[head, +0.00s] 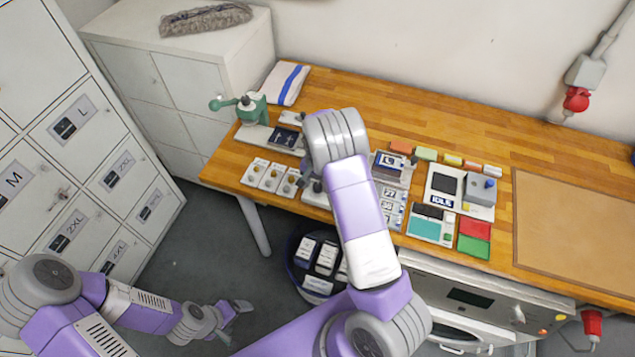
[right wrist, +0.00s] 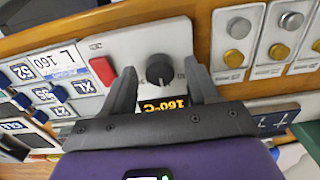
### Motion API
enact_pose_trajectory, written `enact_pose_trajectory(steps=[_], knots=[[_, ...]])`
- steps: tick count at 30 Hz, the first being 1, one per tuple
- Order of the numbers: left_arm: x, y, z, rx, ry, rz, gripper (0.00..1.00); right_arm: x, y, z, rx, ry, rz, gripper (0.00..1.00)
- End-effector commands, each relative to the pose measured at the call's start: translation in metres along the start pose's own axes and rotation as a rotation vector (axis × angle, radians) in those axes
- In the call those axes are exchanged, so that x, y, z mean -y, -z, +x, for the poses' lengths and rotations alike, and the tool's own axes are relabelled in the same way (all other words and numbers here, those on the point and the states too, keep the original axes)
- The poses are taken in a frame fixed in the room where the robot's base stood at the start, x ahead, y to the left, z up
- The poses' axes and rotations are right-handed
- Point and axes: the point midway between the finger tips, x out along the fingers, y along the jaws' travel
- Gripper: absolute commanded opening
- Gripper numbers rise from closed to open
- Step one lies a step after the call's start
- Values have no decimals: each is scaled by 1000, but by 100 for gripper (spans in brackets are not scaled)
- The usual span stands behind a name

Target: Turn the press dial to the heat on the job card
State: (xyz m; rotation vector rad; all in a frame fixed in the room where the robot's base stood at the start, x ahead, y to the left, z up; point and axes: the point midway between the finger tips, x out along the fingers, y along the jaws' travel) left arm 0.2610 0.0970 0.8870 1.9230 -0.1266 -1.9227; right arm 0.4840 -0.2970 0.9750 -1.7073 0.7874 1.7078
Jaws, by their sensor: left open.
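The dark round press dial (right wrist: 160,70) is on a pale panel in the right wrist view. Below it a display (right wrist: 164,104) shows 160°C in orange, upside down. My right gripper (right wrist: 162,84) is open, its two fingers on either side of the dial with a gap to it. In the head view my right arm hides the dial and most of that gripper. A white card (right wrist: 60,60) left of the panel bears an L and what looks like 160; I take it as the job card. My left gripper (head: 238,308) is open and empty, low over the floor.
A red button (right wrist: 103,70) is left of the dial. Metal studs on white plates (head: 270,175) stand close by. A green hand press (head: 250,108) is at the bench's left end. Number tiles and colored blocks lie right of my arm. A brown mat (head: 570,225) is clear.

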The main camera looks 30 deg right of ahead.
Motion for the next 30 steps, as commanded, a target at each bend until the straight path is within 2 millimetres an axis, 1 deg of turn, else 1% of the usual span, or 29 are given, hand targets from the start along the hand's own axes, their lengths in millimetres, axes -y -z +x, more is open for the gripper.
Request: enact_pose_trajectory(steps=[5, 8, 11, 18, 21, 24, 30], knots=[[0, 0, 0, 0, 0, 0, 83, 0, 0, 0, 0, 0, 0, 59], [0, 0, 0, 0, 0, 0, 83, 0, 0, -5, -2, 1, -1, 59], [0, 0, 1, 0, 0, 0, 83, 1, 1, -17, -3, 2, -1, 59], [0, 0, 1, 0, 0, 0, 83, 1, 0, -58, -3, 4, -1, 59], [1, 0, 2, 0, 0, 0, 83, 0, 0, -69, -2, 2, -1, 59], [1, 0, 2, 0, 0, 0, 83, 0, 0, -75, -1, 1, 0, 59], [1, 0, 2, 0, 0, 0, 83, 0, 0, -76, 0, 0, 0, 59]])
